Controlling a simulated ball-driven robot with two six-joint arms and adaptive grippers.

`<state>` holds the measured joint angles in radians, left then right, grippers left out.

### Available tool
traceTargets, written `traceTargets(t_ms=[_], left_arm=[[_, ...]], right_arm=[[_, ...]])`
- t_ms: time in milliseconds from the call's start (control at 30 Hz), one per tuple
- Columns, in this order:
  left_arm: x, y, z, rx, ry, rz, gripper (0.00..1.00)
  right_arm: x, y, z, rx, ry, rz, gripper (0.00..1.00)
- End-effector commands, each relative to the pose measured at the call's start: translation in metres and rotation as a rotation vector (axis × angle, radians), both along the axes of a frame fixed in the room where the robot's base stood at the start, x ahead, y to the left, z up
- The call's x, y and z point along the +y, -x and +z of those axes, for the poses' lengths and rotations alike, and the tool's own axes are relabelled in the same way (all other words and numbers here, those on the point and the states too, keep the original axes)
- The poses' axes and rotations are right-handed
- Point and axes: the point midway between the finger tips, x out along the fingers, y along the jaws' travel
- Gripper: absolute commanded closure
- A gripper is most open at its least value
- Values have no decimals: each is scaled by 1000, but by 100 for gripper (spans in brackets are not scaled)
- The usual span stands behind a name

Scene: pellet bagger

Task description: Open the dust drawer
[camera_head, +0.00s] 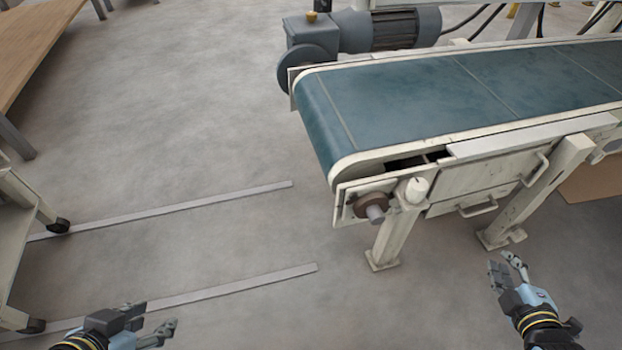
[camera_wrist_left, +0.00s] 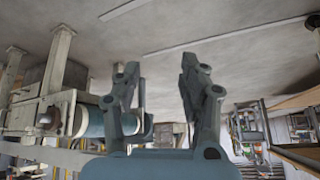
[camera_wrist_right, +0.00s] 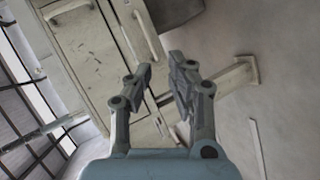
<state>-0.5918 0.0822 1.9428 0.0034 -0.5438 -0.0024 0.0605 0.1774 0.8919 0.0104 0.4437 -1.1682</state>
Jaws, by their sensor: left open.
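The dust drawer (camera_head: 452,207) is a shallow cream front low under the conveyor, with a bar handle (camera_head: 478,207). In the right wrist view the scene is turned sideways, and the drawer's handle (camera_wrist_right: 149,30) shows near the top middle. My right gripper (camera_head: 506,262) is below and to the right of the handle in the head view, apart from it. Its fingers (camera_wrist_right: 158,68) are partly spread and empty. My left gripper (camera_head: 157,318) is at the lower left over the floor, open and empty, far from the drawer; its spread fingers show in the left wrist view (camera_wrist_left: 158,68).
Conveyor legs (camera_head: 392,236) stand on both sides. A cart (camera_head: 22,225) is at the left; the floor between is clear.

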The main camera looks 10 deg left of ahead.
Motion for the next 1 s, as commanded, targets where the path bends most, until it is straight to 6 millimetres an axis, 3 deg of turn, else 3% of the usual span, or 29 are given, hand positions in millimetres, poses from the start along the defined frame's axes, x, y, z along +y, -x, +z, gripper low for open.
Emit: traceTargets(t_ms=[33,67,300,533,767,1000], left_arm=[[-3,2,-16,0,4,-4,58],[-4,-1,-13,-9,6,-5,58],[-11,-18,11,-68,15,-13,58],[-12,-21,20,-81,17,-14,58],[-13,-20,12,-120,17,-15,58],[-14,-15,-6,-263,21,-25,58]], right_arm=[[-2,-5,-28,-25,58,31,81],[-2,-11,-30,-52,93,49,81],[-3,-44,-28,-185,273,124,81],[-2,-50,-20,-210,298,132,81],[-2,-59,-25,-207,297,132,81],[-3,-90,-34,-204,296,131,81]])
